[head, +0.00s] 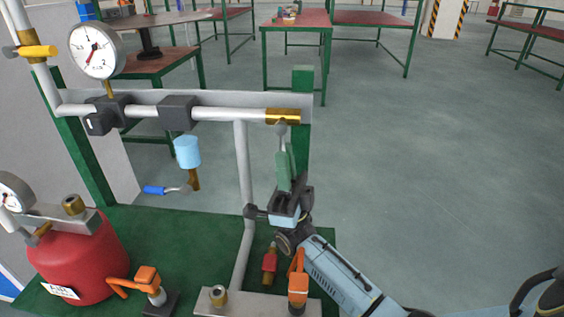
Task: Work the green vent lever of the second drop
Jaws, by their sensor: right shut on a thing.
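The green vent lever (283,172) hangs near-vertically below the brass fitting (283,117) at the right end of the grey horizontal pipe (225,113). My right gripper (287,190) comes up from the lower right and is shut on the lever's lower part. Its fingers hide the lever's lower end. A second drop with a light-blue cylinder (187,151), a brass piece below it and a blue-handled lever (155,190) is to the left.
A red tank (80,262) with a gauge stands at lower left. A pressure gauge (97,50) and yellow handle (37,51) are at upper left. Orange-handled valves (147,278) and a vertical pipe (243,180) are near the gripper. Open floor (430,170) lies to the right.

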